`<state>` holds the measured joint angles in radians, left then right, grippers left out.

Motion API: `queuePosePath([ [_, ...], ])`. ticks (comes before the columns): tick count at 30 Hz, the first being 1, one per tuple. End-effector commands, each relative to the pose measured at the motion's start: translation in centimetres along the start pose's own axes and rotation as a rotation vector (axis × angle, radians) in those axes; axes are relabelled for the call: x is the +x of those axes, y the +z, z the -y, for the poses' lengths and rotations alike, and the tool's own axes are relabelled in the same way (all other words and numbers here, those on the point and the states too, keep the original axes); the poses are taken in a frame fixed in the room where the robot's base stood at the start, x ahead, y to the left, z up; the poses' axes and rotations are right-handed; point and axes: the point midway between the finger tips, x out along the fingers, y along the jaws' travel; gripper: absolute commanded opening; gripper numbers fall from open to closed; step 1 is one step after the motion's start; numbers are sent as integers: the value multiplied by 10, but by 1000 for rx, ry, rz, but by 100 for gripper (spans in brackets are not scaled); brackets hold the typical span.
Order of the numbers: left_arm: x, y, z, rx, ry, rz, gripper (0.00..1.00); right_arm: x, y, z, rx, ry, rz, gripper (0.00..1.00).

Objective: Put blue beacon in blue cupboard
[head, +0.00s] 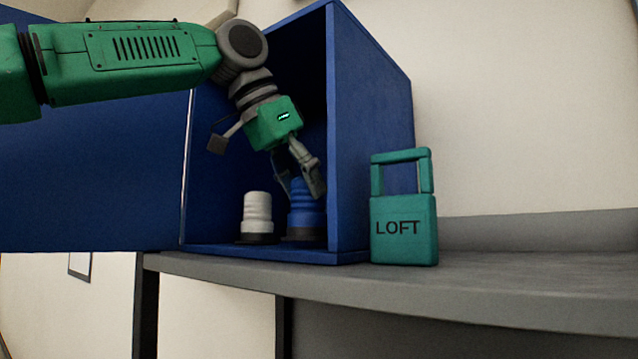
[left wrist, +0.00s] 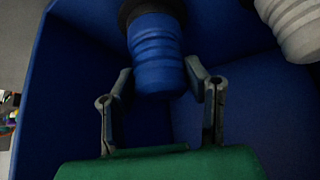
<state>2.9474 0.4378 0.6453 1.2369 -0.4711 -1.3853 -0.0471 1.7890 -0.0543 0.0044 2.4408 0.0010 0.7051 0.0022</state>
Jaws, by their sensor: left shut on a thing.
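The blue cupboard (head: 370,120) stands on a grey shelf, its front open. The ribbed blue beacon (head: 304,215) is upright inside it, near the right wall, with its dark base at the cupboard floor. My left gripper (head: 302,188) reaches down into the cupboard and is shut on the beacon's upper part. In the left wrist view the fingers (left wrist: 168,85) lie on both sides of the blue beacon (left wrist: 155,48). My right gripper is not in view.
A white beacon (head: 257,214) stands just left of the blue one inside the cupboard; it also shows in the left wrist view (left wrist: 295,22). A teal lock-shaped block marked LOFT (head: 404,228) stands right of the cupboard. The grey shelf (head: 530,280) is clear farther right.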

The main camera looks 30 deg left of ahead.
Motion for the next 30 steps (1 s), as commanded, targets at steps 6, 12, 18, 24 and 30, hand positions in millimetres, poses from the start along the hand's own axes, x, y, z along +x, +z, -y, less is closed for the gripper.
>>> queuePosePath([
  [6,17,-19,-3,1,2,0,0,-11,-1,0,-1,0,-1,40],
  [12,18,-18,-8,3,-2,1,0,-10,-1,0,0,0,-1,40],
  [18,19,-17,-5,2,-1,3,63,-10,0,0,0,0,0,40],
  [24,17,-17,-3,0,0,2,63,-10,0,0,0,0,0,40],
  [30,-6,-17,-3,1,-2,-3,63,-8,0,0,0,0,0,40],
])
